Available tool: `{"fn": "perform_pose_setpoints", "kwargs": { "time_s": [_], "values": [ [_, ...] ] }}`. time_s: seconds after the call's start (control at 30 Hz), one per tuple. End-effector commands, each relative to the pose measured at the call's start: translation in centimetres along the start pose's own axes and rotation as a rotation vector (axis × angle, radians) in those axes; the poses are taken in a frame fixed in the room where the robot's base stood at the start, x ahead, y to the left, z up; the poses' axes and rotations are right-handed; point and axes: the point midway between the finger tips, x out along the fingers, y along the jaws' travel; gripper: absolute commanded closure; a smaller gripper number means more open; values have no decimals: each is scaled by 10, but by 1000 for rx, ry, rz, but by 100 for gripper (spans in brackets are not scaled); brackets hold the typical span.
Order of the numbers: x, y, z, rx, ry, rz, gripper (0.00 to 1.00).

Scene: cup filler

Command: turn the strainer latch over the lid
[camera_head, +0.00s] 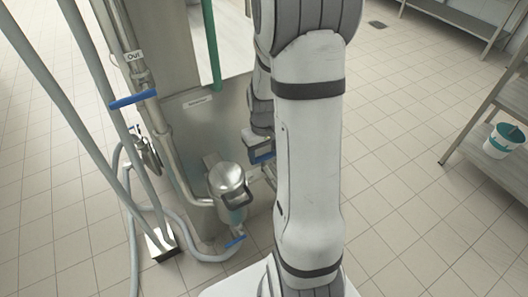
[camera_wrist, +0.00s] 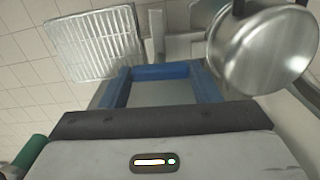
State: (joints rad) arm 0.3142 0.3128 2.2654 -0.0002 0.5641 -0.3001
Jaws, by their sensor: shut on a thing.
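The strainer (camera_head: 228,180) is a shiny metal pot with a round lid and a black handle, low on the pipework in the head view. Its round metal lid (camera_wrist: 263,50) shows at the upper right in the wrist view. My gripper (camera_head: 262,157) is just right of the strainer, its blue fingers partly hidden by my arm. In the wrist view my gripper (camera_wrist: 163,72) has its blue fingertips together at a grey bracket-like piece, seemingly the strainer latch (camera_wrist: 168,46), left of the lid. The fingers hide where they grip it. The latch cannot be made out in the head view.
A pipe with a blue lever (camera_head: 133,99) runs down left of the strainer. A wire grate (camera_wrist: 93,43) lies at the wrist view's upper left. A bucket (camera_head: 504,140) stands on a right-hand shelf. Open tiled floor lies between.

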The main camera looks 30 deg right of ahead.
Motion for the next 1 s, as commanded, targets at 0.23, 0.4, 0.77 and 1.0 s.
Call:
{"fn": "perform_pose_setpoints", "kwargs": {
  "time_s": [0.23,0.4,0.77,1.0],
  "values": [
    [0,0,0,152,2,1,66],
    [0,0,-1,306,2,0,66],
    [0,0,-1,649,2,0,66],
    [0,0,-1,877,2,0,66]
  ]
}}
